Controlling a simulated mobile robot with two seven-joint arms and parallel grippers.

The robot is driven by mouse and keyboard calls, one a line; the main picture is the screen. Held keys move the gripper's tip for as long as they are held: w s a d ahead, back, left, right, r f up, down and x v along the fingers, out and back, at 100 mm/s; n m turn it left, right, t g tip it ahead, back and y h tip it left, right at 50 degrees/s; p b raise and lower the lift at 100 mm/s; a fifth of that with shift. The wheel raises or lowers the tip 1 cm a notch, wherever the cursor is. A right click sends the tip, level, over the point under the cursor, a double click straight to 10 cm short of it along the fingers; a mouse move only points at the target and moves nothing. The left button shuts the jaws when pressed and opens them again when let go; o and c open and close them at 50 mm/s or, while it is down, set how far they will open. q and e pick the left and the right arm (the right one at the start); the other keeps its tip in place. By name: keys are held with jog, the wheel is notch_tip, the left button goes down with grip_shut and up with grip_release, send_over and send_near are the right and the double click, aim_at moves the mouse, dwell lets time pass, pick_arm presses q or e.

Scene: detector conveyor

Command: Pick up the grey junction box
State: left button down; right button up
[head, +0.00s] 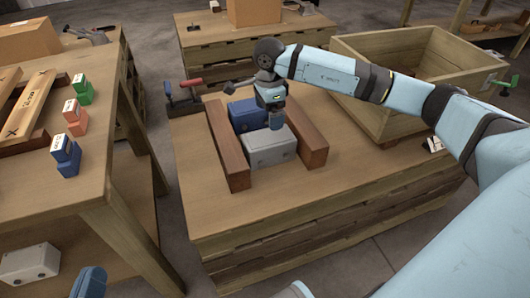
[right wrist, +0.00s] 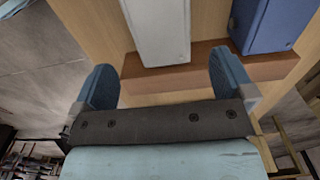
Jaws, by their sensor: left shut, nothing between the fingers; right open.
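The grey junction box (head: 268,150) sits on the wooden table between two brown wooden bars, just in front of a blue box (head: 247,113). My right arm reaches in from the right, and its gripper (head: 276,118) is above the boxes, near the back edge of the grey one. In the right wrist view the right gripper (right wrist: 165,82) is open and empty. The grey box (right wrist: 160,30) shows beyond its fingertips, with the blue box (right wrist: 268,22) beside it. My left gripper (head: 90,283) is shut at the bottom left edge, far from the box, mostly cut off.
The brown bars (head: 228,150) (head: 304,138) flank the boxes closely. Another grey box (head: 30,264) lies on the left bench's lower shelf. The table's front is clear.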

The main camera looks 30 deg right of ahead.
aim_at(269, 137)
notch_tip(269, 137, down, 5)
jog(key=shift+f+b, duration=0.1)
jog(key=shift+b, duration=0.55)
notch_tip(269, 137, down, 4)
jog(key=b, duration=0.2)
jog(key=shift+f+b, duration=0.25)
jog(key=shift+b, duration=0.1)
jog(key=shift+f, duration=0.15)
pick_arm(q)
jog(key=f, duration=0.1)
jog(key=w+f+m, duration=0.1)
jog(key=f, duration=0.1)
jog(key=shift+a+f+m+g, duration=0.2)
jog(key=shift+m+g, duration=0.1)
pick_arm(e)
jog(key=c, duration=1.4)
